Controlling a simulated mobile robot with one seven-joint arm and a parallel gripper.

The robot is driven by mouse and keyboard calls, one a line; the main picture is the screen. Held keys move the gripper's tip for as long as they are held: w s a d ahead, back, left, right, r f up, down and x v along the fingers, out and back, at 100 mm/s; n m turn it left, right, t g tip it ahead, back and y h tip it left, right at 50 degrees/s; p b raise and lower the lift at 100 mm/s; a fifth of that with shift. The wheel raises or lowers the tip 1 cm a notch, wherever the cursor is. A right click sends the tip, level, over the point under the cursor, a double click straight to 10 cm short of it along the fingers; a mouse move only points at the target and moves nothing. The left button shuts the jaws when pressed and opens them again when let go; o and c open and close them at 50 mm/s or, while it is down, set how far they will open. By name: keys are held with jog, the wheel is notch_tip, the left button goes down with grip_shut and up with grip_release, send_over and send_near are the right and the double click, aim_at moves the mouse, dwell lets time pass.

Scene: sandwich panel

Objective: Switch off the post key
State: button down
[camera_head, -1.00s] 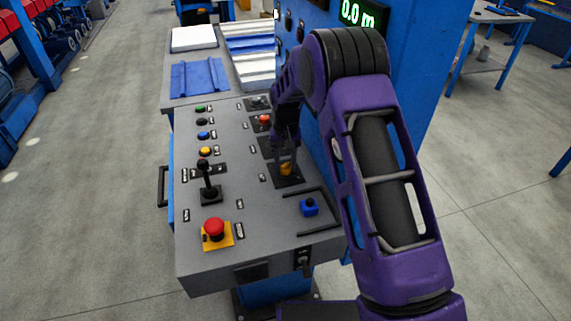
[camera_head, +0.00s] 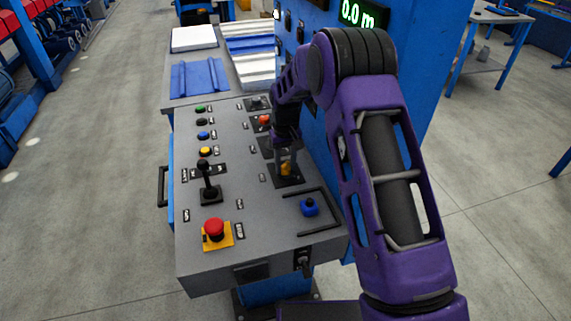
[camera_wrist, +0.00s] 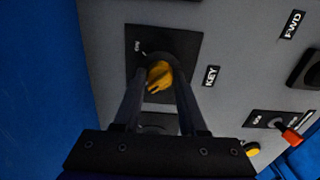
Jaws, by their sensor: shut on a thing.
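The post key is a yellow knob (camera_wrist: 159,77) on a black square plate (camera_wrist: 185,47), beside a label reading KEY, in the wrist view. In the head view the yellow knob (camera_head: 285,168) sits on the right part of the grey sloped panel (camera_head: 222,180). My gripper (camera_wrist: 160,84) is shut on the knob, with one dark finger on each side of it. In the head view my gripper (camera_head: 286,158) comes down onto the knob from above. The lower part of the plate is partly hidden by the gripper.
A red mushroom button (camera_head: 214,229), a black lever (camera_head: 207,180) and a blue knob (camera_head: 309,207) inside a black guard stand nearby on the panel. A blue post (camera_head: 415,60) with a display rises close behind my arm. A red-tipped switch (camera_wrist: 292,137) shows in the wrist view.

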aim_at(285, 164)
jog(key=shift+c, duration=2.3)
grip_release()
notch_tip(285, 164, up, 18)
jog(key=p, duration=0.1)
jog(key=shift+f+p, duration=0.25)
jog(key=shift+p, duration=0.1)
